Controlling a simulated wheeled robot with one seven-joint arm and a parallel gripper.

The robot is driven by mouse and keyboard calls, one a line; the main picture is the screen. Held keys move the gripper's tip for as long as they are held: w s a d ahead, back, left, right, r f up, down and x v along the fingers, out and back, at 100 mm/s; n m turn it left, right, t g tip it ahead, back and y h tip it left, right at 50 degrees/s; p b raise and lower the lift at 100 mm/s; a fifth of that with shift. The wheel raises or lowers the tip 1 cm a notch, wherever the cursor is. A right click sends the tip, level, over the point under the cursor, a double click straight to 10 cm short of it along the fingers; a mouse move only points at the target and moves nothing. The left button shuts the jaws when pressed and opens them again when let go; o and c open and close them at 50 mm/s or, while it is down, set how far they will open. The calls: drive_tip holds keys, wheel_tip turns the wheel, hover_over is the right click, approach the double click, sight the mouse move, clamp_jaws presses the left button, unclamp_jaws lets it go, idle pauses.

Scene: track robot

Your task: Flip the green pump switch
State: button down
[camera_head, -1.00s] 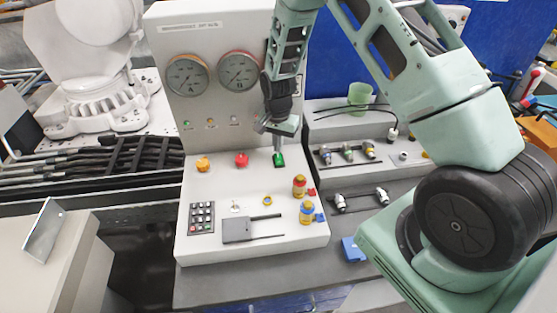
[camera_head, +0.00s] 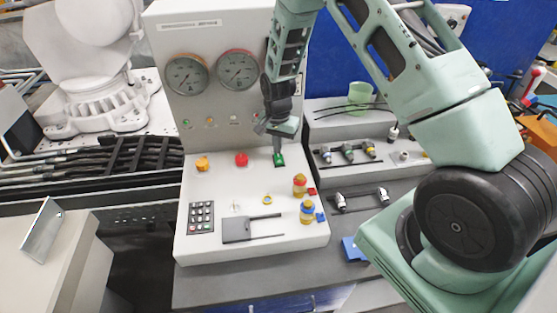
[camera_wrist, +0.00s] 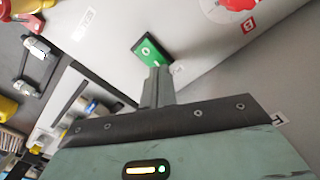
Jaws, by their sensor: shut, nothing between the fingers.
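The green pump switch (camera_head: 279,160) sits on the sloped top of the pale control panel (camera_head: 215,235), right of a red knob (camera_head: 241,159). My gripper (camera_head: 279,148) points down with its fingertips right at the switch. In the wrist view, the green switch (camera_wrist: 151,50) shows just beyond the closed fingers (camera_wrist: 158,80), which cover its near edge. The gripper is shut and empty. I cannot tell whether the fingertips press on the switch or stop just short of it.
An orange knob (camera_head: 202,164) sits left of the red one. Two gauges (camera_head: 238,70) are on the upright panel behind. A keypad (camera_head: 201,217), a grey plate (camera_head: 237,230) and red and blue-topped yellow valves (camera_head: 307,212) are nearer the front. A green cup (camera_head: 359,95) stands at right.

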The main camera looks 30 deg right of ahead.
drive_tip(key=shift+f+b, duration=0.45)
drive_tip(key=shift+f, duration=0.2)
idle(0.3)
drive_tip(key=shift+r+p, duration=2.3)
drive_tip(key=shift+r, duration=1.25)
